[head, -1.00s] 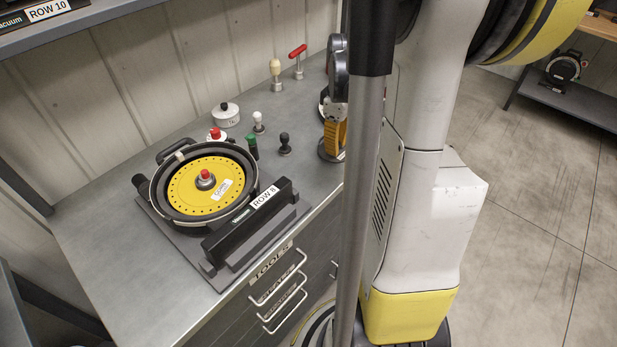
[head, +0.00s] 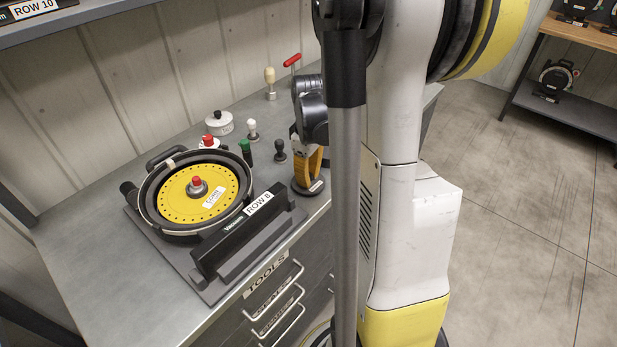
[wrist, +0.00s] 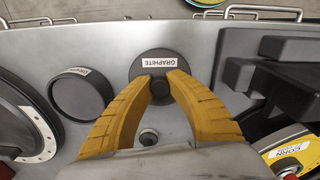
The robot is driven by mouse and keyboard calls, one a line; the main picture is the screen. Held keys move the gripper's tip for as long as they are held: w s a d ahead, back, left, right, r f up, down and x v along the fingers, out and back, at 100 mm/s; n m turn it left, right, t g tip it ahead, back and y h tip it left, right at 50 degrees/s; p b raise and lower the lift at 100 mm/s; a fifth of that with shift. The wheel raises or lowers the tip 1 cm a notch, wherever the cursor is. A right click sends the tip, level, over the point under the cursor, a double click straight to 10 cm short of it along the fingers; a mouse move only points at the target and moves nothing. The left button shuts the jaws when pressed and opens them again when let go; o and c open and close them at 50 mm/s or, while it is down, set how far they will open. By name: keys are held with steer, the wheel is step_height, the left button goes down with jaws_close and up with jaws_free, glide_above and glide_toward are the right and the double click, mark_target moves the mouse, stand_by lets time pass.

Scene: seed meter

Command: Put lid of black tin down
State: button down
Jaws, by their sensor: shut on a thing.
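My gripper (wrist: 160,92) has yellow fingers shut on the knob of a dark round lid (wrist: 152,62) with a white label reading GRAPHITE. In the head view the lid (head: 309,189) is under the gripper (head: 308,172), level and low over the counter near its front edge. I cannot tell whether it touches the counter. In the wrist view a black round tin (wrist: 84,96) stands just left of the lid, apart from it, with a dark inside that looks open. My arm hides the tin in the head view.
The seed meter with a yellow disc (head: 180,200) sits on the grey counter (head: 90,265) behind the ROW 8 stand (head: 245,235). Small handled tools, including a black knob (head: 280,150) and a green one (head: 246,150), stand nearby. A black disc with a pale rim (wrist: 35,135) is left of the tin.

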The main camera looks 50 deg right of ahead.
steer(key=c, duration=1.4)
jaws_free()
steer(key=shift+f, duration=0.1)
step_height(320, 180, up, 12)
steer(key=p, duration=0.5)
steer(key=s+a+r+m+t, duration=0.1)
steer(key=a+r+t, duration=0.1)
steer(key=a, duration=0.6)
steer(key=s+a+r+m+t, duration=0.1)
steer(key=s+a+t, duration=0.1)
steer(key=a, duration=0.7)
steer(key=s+a+r+t, duration=0.2)
steer(key=a+t, duration=0.1)
steer(key=a, duration=0.5)
steer(key=shift+s+a+r+m, duration=0.2)
steer(key=shift+a+r+m, duration=0.05)
steer(key=shift+r+m, duration=0.15)
